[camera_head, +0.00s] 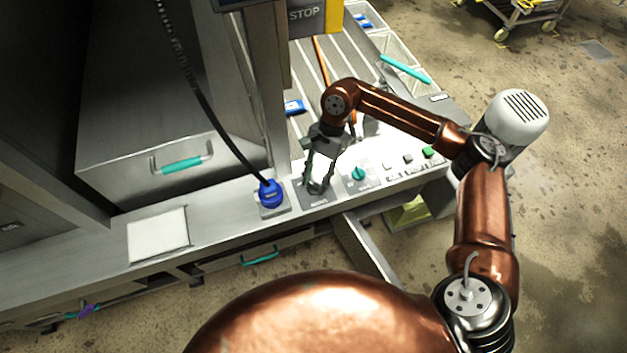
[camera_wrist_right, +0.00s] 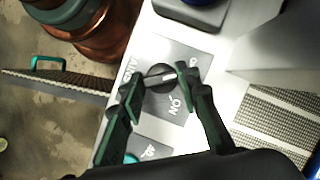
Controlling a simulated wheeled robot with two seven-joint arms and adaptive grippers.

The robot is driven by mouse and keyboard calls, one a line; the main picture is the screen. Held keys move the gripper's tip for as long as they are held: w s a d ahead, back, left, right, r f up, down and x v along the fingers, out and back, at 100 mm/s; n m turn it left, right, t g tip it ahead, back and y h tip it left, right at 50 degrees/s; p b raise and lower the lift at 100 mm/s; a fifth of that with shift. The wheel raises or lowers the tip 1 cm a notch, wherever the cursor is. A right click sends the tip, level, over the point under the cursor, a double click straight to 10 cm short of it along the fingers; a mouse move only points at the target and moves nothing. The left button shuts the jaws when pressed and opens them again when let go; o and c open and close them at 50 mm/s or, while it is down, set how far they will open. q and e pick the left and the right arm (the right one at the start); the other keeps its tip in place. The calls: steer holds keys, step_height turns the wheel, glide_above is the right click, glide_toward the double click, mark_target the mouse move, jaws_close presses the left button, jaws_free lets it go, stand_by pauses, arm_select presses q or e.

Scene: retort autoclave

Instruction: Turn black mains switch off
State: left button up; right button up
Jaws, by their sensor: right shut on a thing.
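The black mains switch (camera_wrist_right: 160,80) is a round knob with a pale bar across it. It sits on a grey plate (camera_wrist_right: 182,108) lettered MAINS and ON, with another mark near its far corner. My right gripper (camera_wrist_right: 160,82) has one finger on each side of the knob and is shut on it. The pale bar runs roughly from finger to finger; I cannot tell which mark it points at. In the head view my right gripper (camera_head: 318,184) reaches down onto the panel, and its fingers hide most of the switch. My left gripper is not in view.
A blue plug (camera_head: 270,193) with a black cable stands left of the switch. A teal knob (camera_head: 359,174) and a green button (camera_head: 428,152) lie to the right on the panel. A grey post (camera_head: 262,90) rises close behind. A STOP sign (camera_head: 304,14) is above.

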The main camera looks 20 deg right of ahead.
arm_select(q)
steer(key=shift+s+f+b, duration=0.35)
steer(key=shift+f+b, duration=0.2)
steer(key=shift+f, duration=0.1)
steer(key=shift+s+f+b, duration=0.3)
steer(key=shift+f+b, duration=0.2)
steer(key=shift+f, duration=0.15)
arm_select(e)
steer(key=shift+n+h, duration=0.3)
steer(key=shift+n, duration=0.8)
steer(key=o, duration=1.2)
steer(key=shift+g, duration=0.3)
steer(key=shift+c, duration=0.2)
steer(key=shift+w+r, duration=0.1)
steer(key=shift+r, duration=0.05)
steer(key=v, duration=0.7)
